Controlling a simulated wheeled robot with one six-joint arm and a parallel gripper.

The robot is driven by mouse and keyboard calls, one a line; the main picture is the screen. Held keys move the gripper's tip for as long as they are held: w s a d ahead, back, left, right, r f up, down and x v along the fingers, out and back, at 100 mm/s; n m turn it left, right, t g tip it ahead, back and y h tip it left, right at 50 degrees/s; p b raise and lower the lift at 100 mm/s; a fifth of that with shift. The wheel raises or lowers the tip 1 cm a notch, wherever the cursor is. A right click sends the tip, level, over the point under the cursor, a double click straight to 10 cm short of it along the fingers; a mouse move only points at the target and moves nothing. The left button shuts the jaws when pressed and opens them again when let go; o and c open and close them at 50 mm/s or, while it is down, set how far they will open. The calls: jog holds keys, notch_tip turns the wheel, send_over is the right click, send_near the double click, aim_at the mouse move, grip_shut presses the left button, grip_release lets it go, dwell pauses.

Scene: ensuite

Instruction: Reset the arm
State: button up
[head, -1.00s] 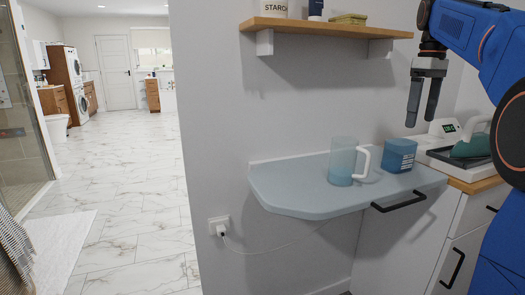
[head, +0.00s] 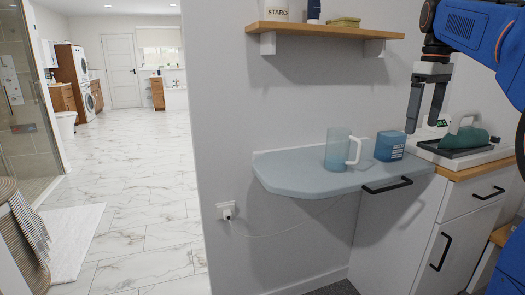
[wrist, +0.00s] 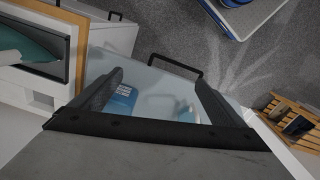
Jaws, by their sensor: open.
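My gripper (head: 426,106) hangs from my blue arm at the right of the head view, fingers pointing down. Its two fingers are apart and nothing shows between them. It is above and to the right of a blue cup (head: 389,146) and a clear bluish jug with a white handle (head: 338,150), both upright on the pale blue fold-down shelf (head: 300,177). In the wrist view the fingers (wrist: 160,90) are spread, with the blue cup (wrist: 118,104) and part of the jug (wrist: 187,113) on the shelf below, apart from them.
A teal iron (head: 464,138) rests on a white station on the wooden counter at right. A wall shelf (head: 330,30) holds a starch container and other items. A corded plug (head: 227,211) sits in the wall socket. The marble floor at left is open.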

jog(key=s+a+f+m+t, duration=0.1)
jog(key=s+a+f, duration=0.3)
jog(key=s+f, duration=0.5)
jog(key=s+a+f+m+t, duration=0.2)
jog(key=s+a+f, duration=0.3)
jog(key=s+f, duration=0.5)
jog(key=s+a+f+m+t, duration=0.1)
jog(key=s+a+f+m, duration=0.2)
jog(key=s+f, duration=0.6)
notch_tip(320, 180, down, 5)
jog(key=shift+s+a+r, duration=0.2)
jog(key=shift+a, duration=0.8)
